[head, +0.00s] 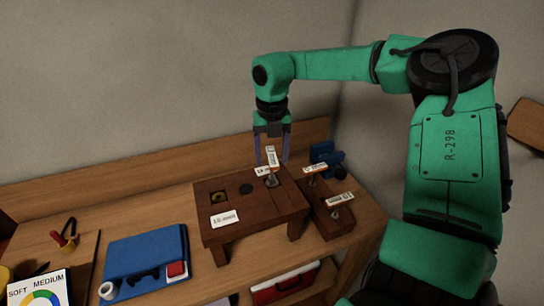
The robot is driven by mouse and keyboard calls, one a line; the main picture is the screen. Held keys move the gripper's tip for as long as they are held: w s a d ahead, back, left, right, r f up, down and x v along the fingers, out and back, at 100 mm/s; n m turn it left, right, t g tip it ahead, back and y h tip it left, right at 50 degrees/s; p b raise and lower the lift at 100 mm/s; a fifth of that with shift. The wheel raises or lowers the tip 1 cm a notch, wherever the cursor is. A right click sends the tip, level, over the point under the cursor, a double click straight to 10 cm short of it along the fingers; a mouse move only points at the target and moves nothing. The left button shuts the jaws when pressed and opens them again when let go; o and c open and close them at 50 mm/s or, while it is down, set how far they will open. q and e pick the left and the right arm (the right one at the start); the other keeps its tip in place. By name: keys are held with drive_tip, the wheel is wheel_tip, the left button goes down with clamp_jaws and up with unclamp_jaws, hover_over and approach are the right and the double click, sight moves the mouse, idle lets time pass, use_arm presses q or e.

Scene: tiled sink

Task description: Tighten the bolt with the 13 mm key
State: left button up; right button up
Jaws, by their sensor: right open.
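My right gripper (271,159) points down over the back of a dark brown wooden stand (283,208). Its two fingers are apart, on either side of an upright white label tag. The tag belongs to a metal key (271,181) standing on the stand; I cannot tell whether the fingers touch it. Two more tagged keys stand on a lower dark block (328,221) to the right. The tag sizes are too small to read surely. A brassy piece, perhaps the bolt (218,197), sits in a dark recess at the stand's left. My left gripper is not in view.
A white label (224,218) lies on the stand near a dark round spot (246,189). A blue vise-like object (325,156) is behind the block. A blue case (146,258) and red-handled pliers (66,237) lie left on the wooden bench. The wall is close behind.

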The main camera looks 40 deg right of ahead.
wheel_tip(320, 180, up, 6)
drive_tip(key=p, duration=0.3)
drive_tip(key=shift+f, duration=0.1)
idle(0.3)
drive_tip(key=shift+f, duration=0.1)
